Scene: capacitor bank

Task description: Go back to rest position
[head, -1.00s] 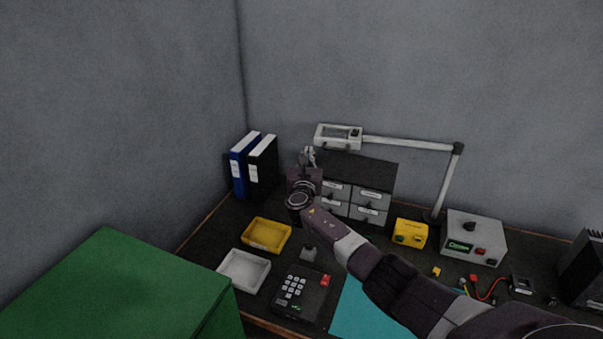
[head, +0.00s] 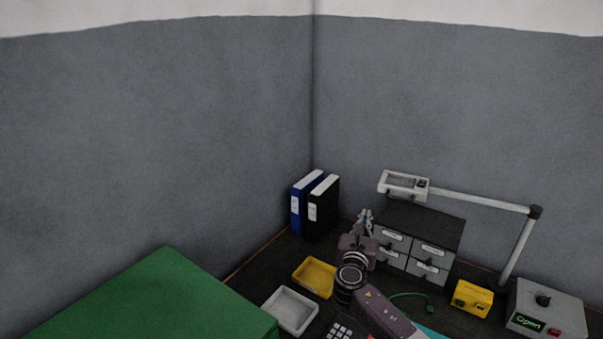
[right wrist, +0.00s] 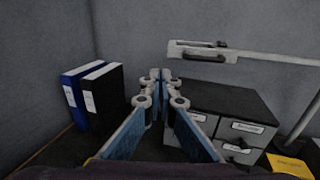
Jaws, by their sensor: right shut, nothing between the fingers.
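My right gripper (head: 364,219) is raised above the bench, in front of the left side of the grey drawer cabinet (head: 413,250). Its fingers point toward the back corner. In the right wrist view, the two blue-padded fingers (right wrist: 160,86) meet at their tips with nothing between them. The binders (right wrist: 93,95) stand to their left and the drawer cabinet (right wrist: 228,118) to their right. My left gripper is in neither view.
A yellow tray (head: 315,291) and a white tray (head: 290,325) lie left of my right arm. A lamp (head: 480,200) arches over the cabinet. A yellow box (head: 473,298) and a grey device (head: 545,310) stand at right. A green cabinet (head: 150,300) fills the lower left.

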